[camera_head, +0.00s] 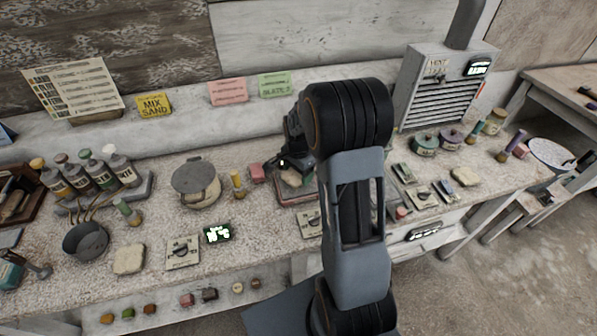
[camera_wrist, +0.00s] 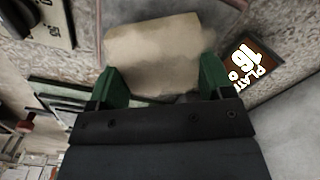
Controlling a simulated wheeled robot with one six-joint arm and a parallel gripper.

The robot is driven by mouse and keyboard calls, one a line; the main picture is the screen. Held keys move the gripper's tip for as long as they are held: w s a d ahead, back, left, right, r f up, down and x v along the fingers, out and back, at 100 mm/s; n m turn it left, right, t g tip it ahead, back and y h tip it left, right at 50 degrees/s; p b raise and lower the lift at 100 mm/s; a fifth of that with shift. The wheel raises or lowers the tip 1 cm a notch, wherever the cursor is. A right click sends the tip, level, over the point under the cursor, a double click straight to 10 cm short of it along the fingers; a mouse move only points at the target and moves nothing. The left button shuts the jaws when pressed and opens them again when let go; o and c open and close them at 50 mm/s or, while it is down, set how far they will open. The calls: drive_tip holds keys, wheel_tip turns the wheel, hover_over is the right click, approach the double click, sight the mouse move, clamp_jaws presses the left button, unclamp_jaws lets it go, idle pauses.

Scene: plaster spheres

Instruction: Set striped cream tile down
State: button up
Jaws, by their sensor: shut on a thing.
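A cream tile (camera_wrist: 150,42) fills the upper middle of the wrist view, between the green fingertips of my gripper (camera_wrist: 163,78). The gripper is shut on it. The tile has a darker, smudged patch toward the gripper; I cannot make out clear stripes. In the head view my gripper (camera_head: 287,166) is over the middle of the bench, with a small pale part of the tile (camera_head: 293,179) showing beneath it. A reddish-rimmed tray or plate (camera_head: 302,193) lies below. I cannot tell whether the tile touches it. My arm hides part of this area.
A green-lit display (camera_head: 217,233) stands on the bench (camera_head: 225,258). A lidded pot (camera_head: 195,183) and a yellow bottle (camera_head: 237,184) are left of the gripper, a pink block (camera_head: 257,173) close beside it. A grey vented kiln (camera_head: 440,85) stands at the back right. Small tiles lie right of my arm.

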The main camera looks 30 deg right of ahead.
drive_tip(key=shift+f+b, duration=0.5)
drive_tip(key=shift+f, duration=0.2)
drive_tip(key=o, duration=1.1)
drive_tip(key=shift+c, duration=0.2)
drive_tip(key=shift+r, duration=0.1)
drive_tip(key=shift+r+p, duration=1.45)
drive_tip(key=shift+r, duration=0.5)
